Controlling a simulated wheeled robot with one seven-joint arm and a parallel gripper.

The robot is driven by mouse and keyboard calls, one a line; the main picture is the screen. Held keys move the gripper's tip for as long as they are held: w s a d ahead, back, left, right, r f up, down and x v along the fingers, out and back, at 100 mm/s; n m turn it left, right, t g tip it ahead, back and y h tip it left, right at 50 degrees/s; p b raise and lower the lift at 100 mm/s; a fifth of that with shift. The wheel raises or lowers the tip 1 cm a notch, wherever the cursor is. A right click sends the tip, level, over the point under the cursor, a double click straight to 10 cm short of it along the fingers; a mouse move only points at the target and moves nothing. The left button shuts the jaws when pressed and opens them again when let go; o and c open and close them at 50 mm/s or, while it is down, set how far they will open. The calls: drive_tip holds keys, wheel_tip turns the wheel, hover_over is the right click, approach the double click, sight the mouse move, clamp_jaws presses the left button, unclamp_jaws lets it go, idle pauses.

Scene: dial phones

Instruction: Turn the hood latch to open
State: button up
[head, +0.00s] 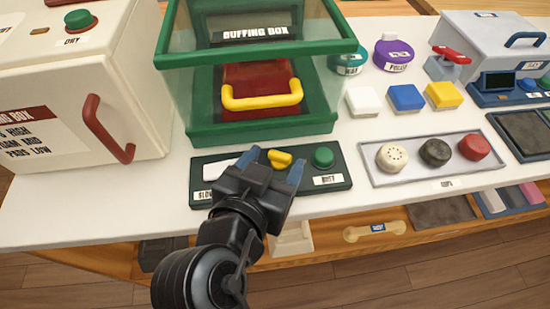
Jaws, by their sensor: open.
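A green-framed clear box (262,50) labelled "BUFFING BOX" stands at the back centre, with a yellow handle (262,98) across a red part inside. A dark control panel (335,164) lies in front of it, with a yellow knob (279,158) and a green button (323,157). No part is readably labelled as the hood latch, so I cannot tell which it is. My gripper (271,167) is open over the panel, its two fingertips on either side of the yellow knob in the picture. I cannot tell whether they touch it. My gripper hides part of the panel.
A cream box (50,120) with a red handle (105,130) stands at left. To the right are a grey tray (400,177) of round caps, coloured blocks (406,98), labelled jars (393,54) and a red lever (452,55). The table's front edge runs below the panel.

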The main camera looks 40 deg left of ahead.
drive_tip(key=shift+w+a+f, duration=0.1)
drive_tip(key=shift+w+f, duration=0.1)
drive_tip(key=shift+w, duration=0.2)
drive_tip(key=shift+c, duration=0.3)
drive_tip(key=c, duration=1)
drive_tip(key=shift+r+p, duration=0.1)
drive_tip(key=shift+p, duration=0.2)
drive_tip(key=n+g+y+p, duration=0.1)
drive_tip(key=n+y+p, duration=0.2)
drive_tip(key=shift+w+d+r+g, duration=0.15)
drive_tip(key=shift+w+d+g, duration=0.05)
drive_tip(key=shift+d+g, duration=0.2)
drive_tip(key=n+g+y+p, duration=0.1)
drive_tip(key=n+y+p, duration=0.1)
drive_tip(key=p, duration=0.1)
drive_tip(key=shift+w+g+p, duration=0.1)
drive_tip(key=shift+g+p, duration=0.2)
drive_tip(key=shift+p, duration=0.1)
drive_tip(key=shift+f+n+y, duration=0.2)
drive_tip(key=shift+n+y, duration=0.1)
drive_tip(key=shift+n, duration=0.1)
